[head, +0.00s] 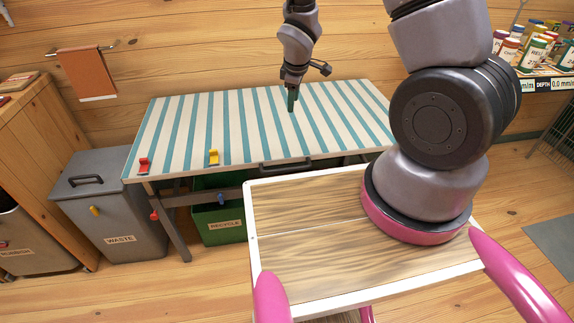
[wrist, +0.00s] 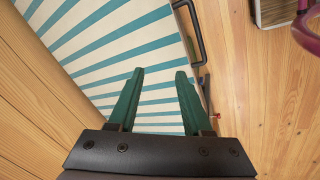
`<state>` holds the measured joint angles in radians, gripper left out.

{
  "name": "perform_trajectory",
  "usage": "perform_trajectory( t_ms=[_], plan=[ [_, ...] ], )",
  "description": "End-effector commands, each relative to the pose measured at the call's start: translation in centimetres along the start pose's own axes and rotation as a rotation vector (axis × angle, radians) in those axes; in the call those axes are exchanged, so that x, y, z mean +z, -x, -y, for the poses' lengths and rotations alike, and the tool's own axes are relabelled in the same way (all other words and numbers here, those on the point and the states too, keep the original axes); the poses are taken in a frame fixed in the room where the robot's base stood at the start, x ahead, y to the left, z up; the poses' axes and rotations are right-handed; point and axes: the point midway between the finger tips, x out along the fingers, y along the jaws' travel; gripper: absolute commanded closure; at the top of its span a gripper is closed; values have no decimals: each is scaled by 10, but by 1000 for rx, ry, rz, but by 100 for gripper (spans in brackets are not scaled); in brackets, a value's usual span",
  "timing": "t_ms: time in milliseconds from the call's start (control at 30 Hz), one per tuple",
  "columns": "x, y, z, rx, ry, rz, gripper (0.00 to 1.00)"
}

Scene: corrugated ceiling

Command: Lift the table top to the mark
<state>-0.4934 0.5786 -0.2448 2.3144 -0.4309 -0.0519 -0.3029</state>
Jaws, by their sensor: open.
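The table top (head: 235,125) is striped in white and teal and lies about flat on trestle legs near the back wall. A dark bar handle (head: 286,165) is fixed along its front edge. It also shows in the wrist view (wrist: 200,40), to the right of the fingers. A red clip (head: 144,165) and a yellow clip (head: 213,156) sit near the front left edge. My gripper (head: 291,103) is open and empty over the top, behind the handle. Its green fingers show apart in the wrist view (wrist: 157,78). I cannot make out which thing is the mark.
A grey waste bin (head: 120,225) stands left of the table, and a green recycle bin (head: 218,218) stands under it. A red knob (head: 154,216) and a blue knob (head: 221,197) are on the table frame. A shelf with jars (head: 540,50) is at right. Bare floor shows at front left.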

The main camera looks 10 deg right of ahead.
Motion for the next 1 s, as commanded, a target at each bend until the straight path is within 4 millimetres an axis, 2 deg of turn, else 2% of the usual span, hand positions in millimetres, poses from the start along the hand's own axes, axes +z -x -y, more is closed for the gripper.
perform_trajectory(
  t_ms=[33,100,200,333,467,667,1000],
  plan=[
    [2,-25,16,-22,82,14,50],
    [3,-52,34,-45,191,19,50],
    [8,-84,58,-78,323,21,50],
    [15,-111,80,-110,437,19,50],
    [19,-123,90,-126,487,16,50],
    [20,-141,93,-129,494,17,50],
    [23,-201,100,-128,492,17,50]
  ],
)
